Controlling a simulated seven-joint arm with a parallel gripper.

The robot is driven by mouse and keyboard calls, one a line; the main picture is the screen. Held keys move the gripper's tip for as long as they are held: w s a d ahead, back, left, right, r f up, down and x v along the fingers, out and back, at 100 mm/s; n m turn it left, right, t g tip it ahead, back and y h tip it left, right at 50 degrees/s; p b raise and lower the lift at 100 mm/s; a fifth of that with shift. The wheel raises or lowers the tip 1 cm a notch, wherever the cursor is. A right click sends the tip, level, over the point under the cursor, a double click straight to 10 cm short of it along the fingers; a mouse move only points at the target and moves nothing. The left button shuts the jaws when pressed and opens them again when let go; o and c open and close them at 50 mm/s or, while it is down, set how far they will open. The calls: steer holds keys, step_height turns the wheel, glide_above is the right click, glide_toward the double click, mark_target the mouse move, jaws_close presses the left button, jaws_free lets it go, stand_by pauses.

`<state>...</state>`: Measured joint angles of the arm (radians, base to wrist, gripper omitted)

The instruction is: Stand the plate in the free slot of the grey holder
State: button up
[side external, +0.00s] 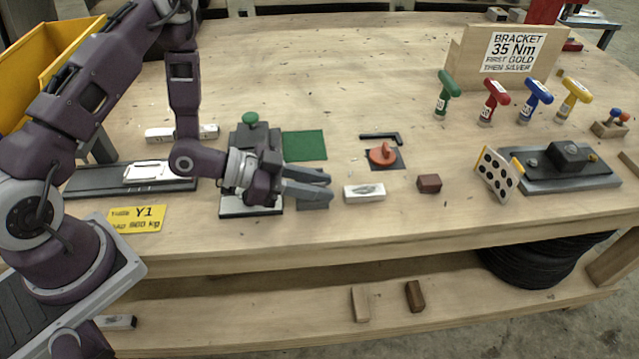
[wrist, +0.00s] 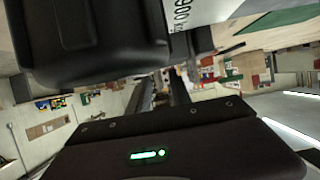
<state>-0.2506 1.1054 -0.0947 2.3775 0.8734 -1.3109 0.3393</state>
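A pale plate with black round holes (side external: 495,174) stands tilted at the right of the bench, at the left end of a dark grey fixture (side external: 590,180) with a raised block. I cannot tell whether this fixture is the grey holder, and no free slot can be made out. My gripper (side external: 331,187) is over the middle front of the bench, well left of that plate, with its fingers pointing right. Its two fingers show a gap with nothing between them; the gap also shows in the wrist view (wrist: 163,88). My gripper partly hides a dark fixture with a green knob (side external: 250,118).
A white block (side external: 364,193) and a brown block (side external: 429,183) lie right of my gripper. An orange knobbed piece (side external: 382,154) sits behind them. Coloured T-handled tools (side external: 490,100) stand at the back right. A dark tray (side external: 90,182) lies left. The bench's back middle is clear.

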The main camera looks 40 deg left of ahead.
steer(key=v, duration=0.7)
steer(key=shift+a, duration=0.15)
steer(key=a+y, duration=0.1)
steer(key=w+a+y, duration=0.2)
steer(key=shift+r+m+g, duration=0.35)
steer(key=shift+m+g, duration=0.05)
steer(key=a+r+y, duration=0.1)
steer(key=w+a+r+y, duration=0.1)
steer(key=a, duration=0.1)
steer(key=shift+r+n+y, duration=0.25)
steer(key=shift+n+y, duration=0.05)
steer(key=shift+y, duration=0.1)
steer(key=s+a+r+n+y, duration=0.4)
steer(key=a+r+y, duration=0.1)
steer(key=r, duration=0.4)
steer(key=s+d+r+n+g, duration=0.1)
steer(key=s+d+r+n, duration=0.1)
steer(key=s, duration=0.7)
steer(key=s+d+r+n+g+h, duration=0.1)
steer(key=s+d+r+n+g, duration=0.1)
steer(key=s+r, duration=0.3)
steer(key=s+d+n, duration=0.1)
steer(key=s, duration=0.3)
steer(key=shift+d+r, duration=0.35)
steer(key=shift+d, duration=0.05)
